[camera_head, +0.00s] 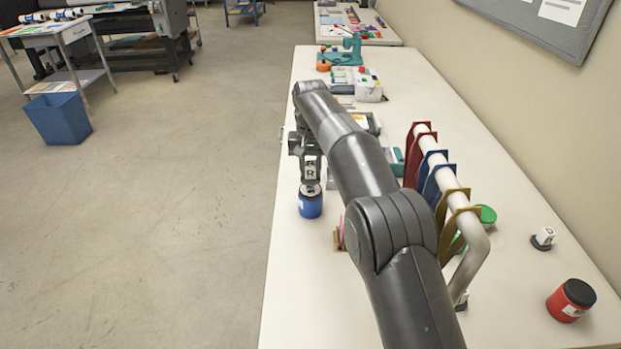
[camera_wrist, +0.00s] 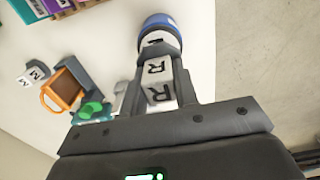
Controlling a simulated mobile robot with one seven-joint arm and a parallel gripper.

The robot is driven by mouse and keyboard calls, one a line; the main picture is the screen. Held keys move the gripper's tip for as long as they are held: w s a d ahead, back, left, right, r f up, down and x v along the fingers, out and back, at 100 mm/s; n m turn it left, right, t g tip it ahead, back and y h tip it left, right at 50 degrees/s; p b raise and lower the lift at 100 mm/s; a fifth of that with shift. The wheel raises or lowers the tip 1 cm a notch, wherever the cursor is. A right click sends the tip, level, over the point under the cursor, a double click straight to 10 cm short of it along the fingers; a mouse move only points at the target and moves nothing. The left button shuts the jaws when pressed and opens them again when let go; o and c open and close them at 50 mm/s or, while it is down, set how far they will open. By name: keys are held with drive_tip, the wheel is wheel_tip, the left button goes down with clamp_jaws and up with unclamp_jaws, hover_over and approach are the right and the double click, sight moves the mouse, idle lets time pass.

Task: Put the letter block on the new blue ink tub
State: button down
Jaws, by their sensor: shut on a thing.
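The letter block (camera_wrist: 158,78) is a white block with a black R on its faces. My gripper (camera_head: 311,172) is shut on it, with one finger on each side, as the wrist view shows. The blue ink tub (camera_head: 311,203) stands on the table near its left edge, directly below my gripper in the head view. In the wrist view the tub (camera_wrist: 160,22) shows just beyond the block's far end. The block is at or just over the tub's top; I cannot tell whether they touch.
A rack with red, blue and yellow-brown boards (camera_head: 438,179) stands right of my arm. An orange-framed item (camera_wrist: 64,90) shows in the wrist view. The table's front left is clear.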

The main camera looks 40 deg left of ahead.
sight(310, 163)
drive_tip(key=shift+f, duration=1.55)
drive_tip(key=shift+f, duration=0.15)
drive_tip(key=c, duration=1.1)
unclamp_jaws()
drive_tip(key=shift+r, duration=3.85)
